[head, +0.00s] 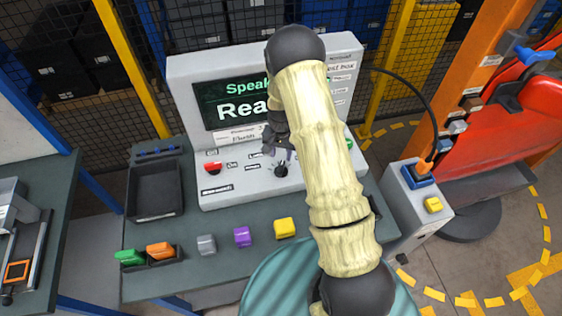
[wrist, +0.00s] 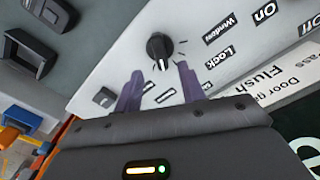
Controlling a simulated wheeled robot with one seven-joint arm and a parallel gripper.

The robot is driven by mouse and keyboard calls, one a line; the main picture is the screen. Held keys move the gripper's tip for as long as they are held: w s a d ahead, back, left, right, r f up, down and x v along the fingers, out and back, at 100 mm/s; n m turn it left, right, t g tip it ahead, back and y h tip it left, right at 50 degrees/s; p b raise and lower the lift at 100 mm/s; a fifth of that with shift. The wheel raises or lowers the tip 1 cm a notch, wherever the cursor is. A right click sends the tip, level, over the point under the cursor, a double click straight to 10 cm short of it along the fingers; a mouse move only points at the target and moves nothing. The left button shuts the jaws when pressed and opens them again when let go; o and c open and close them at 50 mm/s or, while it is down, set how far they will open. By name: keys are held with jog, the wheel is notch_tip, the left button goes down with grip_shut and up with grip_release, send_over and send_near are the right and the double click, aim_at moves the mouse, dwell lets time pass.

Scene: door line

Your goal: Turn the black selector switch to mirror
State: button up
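The black selector switch (wrist: 159,46) is a round knob on the light grey panel, with a white mark on its lower edge in the wrist view. In the head view the black selector switch (head: 281,171) sits low on the console, just below my gripper (head: 278,152). In the wrist view my gripper (wrist: 159,71) is open, its two purple fingers apart and empty between the tips. The fingertips are close to the knob, not around it. Labels "Window" and "Lock" show beside it; printing between the fingers is partly covered, and I cannot read "mirror".
A red button (head: 212,167) is left on the console, under a screen (head: 225,107) partly hidden by my arm. The bench in front holds a grey block (head: 206,245), a purple block (head: 242,237) and a yellow block (head: 285,228). A black tray (head: 155,190) is left.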

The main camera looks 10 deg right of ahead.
aim_at(281, 166)
notch_tip(281, 166, down, 6)
jog(key=shift+w+f+p, duration=0.1)
jog(key=shift+p, duration=1)
jog(key=shift+s+f, duration=0.2)
jog(key=shift+f, duration=0.05)
grip_shut()
